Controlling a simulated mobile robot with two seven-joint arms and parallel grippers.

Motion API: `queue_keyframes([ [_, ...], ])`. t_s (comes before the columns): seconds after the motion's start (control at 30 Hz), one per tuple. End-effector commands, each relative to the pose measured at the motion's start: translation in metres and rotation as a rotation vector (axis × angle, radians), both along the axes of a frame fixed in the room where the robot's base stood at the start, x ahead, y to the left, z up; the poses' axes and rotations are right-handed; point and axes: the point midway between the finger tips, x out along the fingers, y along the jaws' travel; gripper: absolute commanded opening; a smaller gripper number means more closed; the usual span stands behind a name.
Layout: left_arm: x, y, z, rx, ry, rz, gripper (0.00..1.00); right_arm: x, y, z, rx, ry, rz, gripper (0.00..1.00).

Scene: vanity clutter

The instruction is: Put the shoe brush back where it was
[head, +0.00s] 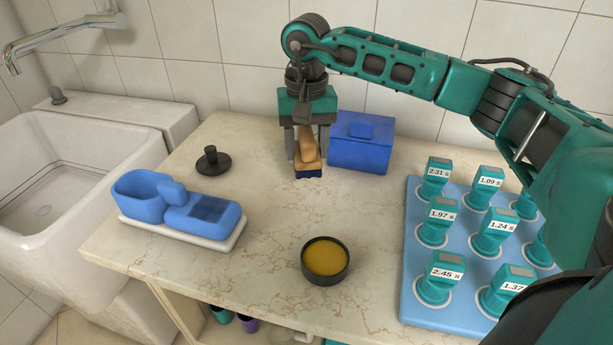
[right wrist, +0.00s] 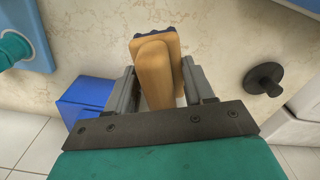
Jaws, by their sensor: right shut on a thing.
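The shoe brush (head: 308,152) has a tan wooden handle and dark blue bristles at its lower end. My right gripper (head: 306,150) is shut on its handle and points down near the back of the counter. In the right wrist view the brush (right wrist: 156,75) sits between the two fingers of the gripper (right wrist: 160,88). The bristles are low, close to the counter; I cannot tell whether they touch it. The brush is just left of a blue lidded box (head: 361,145). My left gripper is not in view.
A blue holder with a cup and a square part (head: 178,205) stands on a white tray (head: 182,232) at left. A dark knobbed disc (head: 213,162) lies behind it. An open tin of yellow polish (head: 325,260) is in front. A light blue board (head: 418,300) bears several labelled teal pieces.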

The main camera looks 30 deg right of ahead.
Motion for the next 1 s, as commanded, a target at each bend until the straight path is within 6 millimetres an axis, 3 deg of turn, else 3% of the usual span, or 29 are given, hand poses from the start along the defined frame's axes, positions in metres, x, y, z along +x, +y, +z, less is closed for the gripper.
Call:
queue_keyframes([
  [0.1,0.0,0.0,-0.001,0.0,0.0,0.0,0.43,0.0,0.0,-0.021,0.001,0.0,-0.001,0.28],
  [0.37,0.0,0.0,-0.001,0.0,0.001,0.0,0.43,0.0,0.0,-0.041,0.0,0.001,-0.001,0.28],
  [0.6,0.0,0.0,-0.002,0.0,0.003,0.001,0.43,0.0,0.0,-0.074,0.001,0.0,-0.001,0.28],
  [0.97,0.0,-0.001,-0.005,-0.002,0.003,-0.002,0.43,0.0,0.0,-0.078,0.001,-0.002,-0.001,0.28],
  [1.0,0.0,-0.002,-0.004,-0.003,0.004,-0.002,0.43,0.0,0.0,-0.078,0.0,-0.001,-0.001,0.55],
])
